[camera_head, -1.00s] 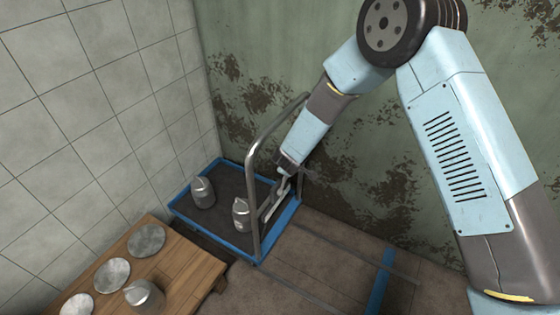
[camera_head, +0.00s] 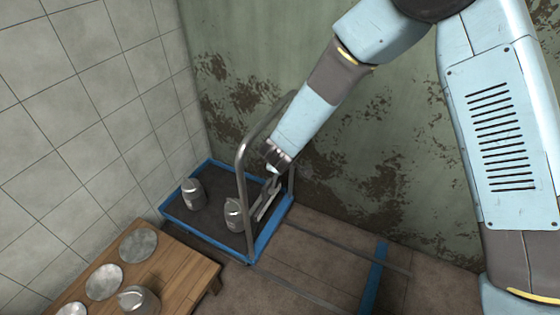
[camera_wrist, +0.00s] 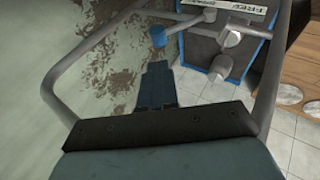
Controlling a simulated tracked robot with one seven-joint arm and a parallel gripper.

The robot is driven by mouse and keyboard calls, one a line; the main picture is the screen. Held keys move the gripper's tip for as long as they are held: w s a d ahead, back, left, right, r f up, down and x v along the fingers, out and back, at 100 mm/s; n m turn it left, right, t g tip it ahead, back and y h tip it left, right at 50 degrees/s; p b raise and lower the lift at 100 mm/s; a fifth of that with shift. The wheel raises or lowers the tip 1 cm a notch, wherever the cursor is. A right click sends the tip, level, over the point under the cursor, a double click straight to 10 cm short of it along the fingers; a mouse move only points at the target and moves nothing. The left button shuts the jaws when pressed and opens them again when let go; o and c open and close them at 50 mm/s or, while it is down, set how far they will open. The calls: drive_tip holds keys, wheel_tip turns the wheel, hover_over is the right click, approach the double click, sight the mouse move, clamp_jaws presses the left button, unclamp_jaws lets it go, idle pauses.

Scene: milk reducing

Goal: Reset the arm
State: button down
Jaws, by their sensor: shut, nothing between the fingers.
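My gripper (camera_head: 271,169) hangs from the arm beside the metal handle (camera_head: 242,165) of a blue-edged cart (camera_head: 256,252). In the wrist view, its dark fingers (camera_wrist: 157,85) are together and hold nothing. The handle tube (camera_wrist: 65,75) runs along both sides of the fingers there; I cannot tell whether they touch it. Two metal milk cans stand on the cart, one on the left (camera_head: 193,194) and one nearer the handle (camera_head: 234,214). They also show at the upper right of the wrist view.
A tiled wall (camera_head: 90,110) stands on the left and a stained green wall (camera_head: 270,60) behind. The floor right of the cart is open.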

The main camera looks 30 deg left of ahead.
drive_tip(key=shift+v, duration=1.45)
drive_tip(key=shift+w, duration=0.1)
